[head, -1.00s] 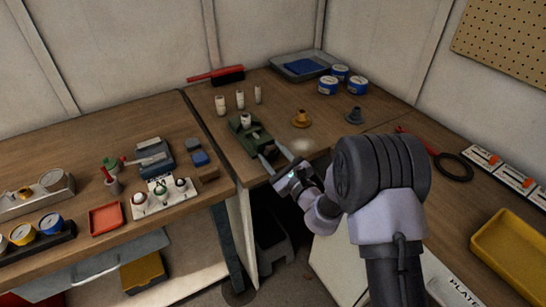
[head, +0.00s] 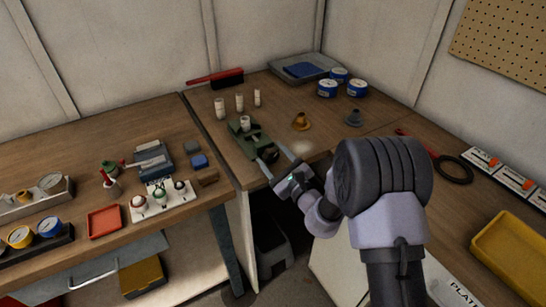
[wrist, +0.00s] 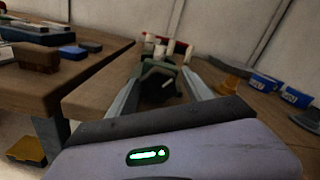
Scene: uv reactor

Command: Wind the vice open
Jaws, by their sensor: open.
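The green vice (head: 244,134) sits on the back bench near its front edge, and a pale cylinder (head: 245,122) stands at it. In the wrist view the vice (wrist: 165,72) is straight ahead, with a dark round part, perhaps its handle (wrist: 160,80), facing me. My gripper (head: 278,165) is open, with one finger on either side of the vice's near end. In the wrist view the fingers (wrist: 160,90) flank the dark part without visibly closing on it. Whether either finger touches it I cannot tell.
White cylinders (head: 239,101), a brass funnel-like piece (head: 300,121) and a grey one (head: 354,118) stand around the vice. Blue tins (head: 327,88) and a grey tray (head: 305,68) are behind. The left bench holds a red tray (head: 104,221) and gauges. Bare wood lies right of the vice.

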